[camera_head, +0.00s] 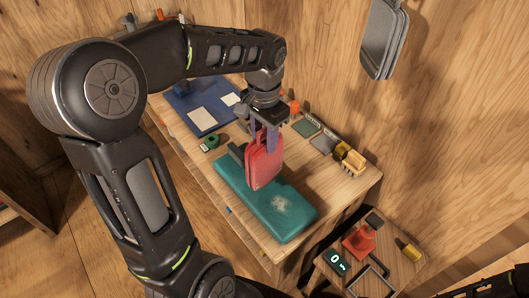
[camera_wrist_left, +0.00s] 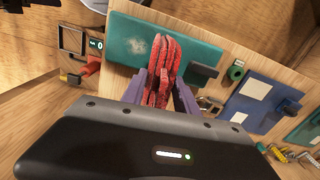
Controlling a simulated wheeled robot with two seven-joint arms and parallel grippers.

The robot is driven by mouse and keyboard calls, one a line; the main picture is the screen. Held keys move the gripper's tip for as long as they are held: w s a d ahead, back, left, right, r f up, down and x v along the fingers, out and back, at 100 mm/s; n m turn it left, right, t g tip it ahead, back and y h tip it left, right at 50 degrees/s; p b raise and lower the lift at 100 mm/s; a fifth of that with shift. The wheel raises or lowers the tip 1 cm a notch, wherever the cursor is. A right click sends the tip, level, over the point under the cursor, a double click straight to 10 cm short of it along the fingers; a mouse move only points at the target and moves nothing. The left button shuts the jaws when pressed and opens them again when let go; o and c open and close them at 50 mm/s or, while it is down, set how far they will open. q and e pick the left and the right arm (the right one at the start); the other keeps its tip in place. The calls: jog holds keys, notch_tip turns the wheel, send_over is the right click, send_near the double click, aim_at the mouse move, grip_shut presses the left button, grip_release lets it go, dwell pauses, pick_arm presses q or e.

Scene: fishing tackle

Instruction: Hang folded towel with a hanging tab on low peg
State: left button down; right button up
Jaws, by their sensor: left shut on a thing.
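My left gripper (camera_head: 264,138) is shut on a folded red towel (camera_head: 264,165), which hangs upright below the fingers. The towel is over the teal board (camera_head: 296,218) on the workbench; I cannot tell whether its lower edge touches the board. In the left wrist view the towel (camera_wrist_left: 166,62) shows as several red folds between the purple fingers of the left gripper (camera_wrist_left: 165,92). Its hanging tab is not clear. I cannot make out the low peg in either view. My right gripper is not in view.
A grey folded item (camera_head: 384,42) hangs on the wooden wall at upper right. The bench holds a blue mat (camera_head: 190,108), a green tape roll (camera_head: 210,143), a dark clamp (camera_head: 237,153) and a yellow-tan item (camera_head: 353,162). A lower stand with a red item (camera_head: 358,243) is at lower right.

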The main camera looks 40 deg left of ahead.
aim_at(261, 166)
pick_arm(q)
notch_tip(261, 166, down, 4)
jog(key=shift+r+p, duration=0.15)
jog(key=shift+p, duration=0.35)
jog(key=shift+f, duration=0.55)
jog(key=shift+f, duration=0.2)
jog(key=c, duration=0.9)
grip_release()
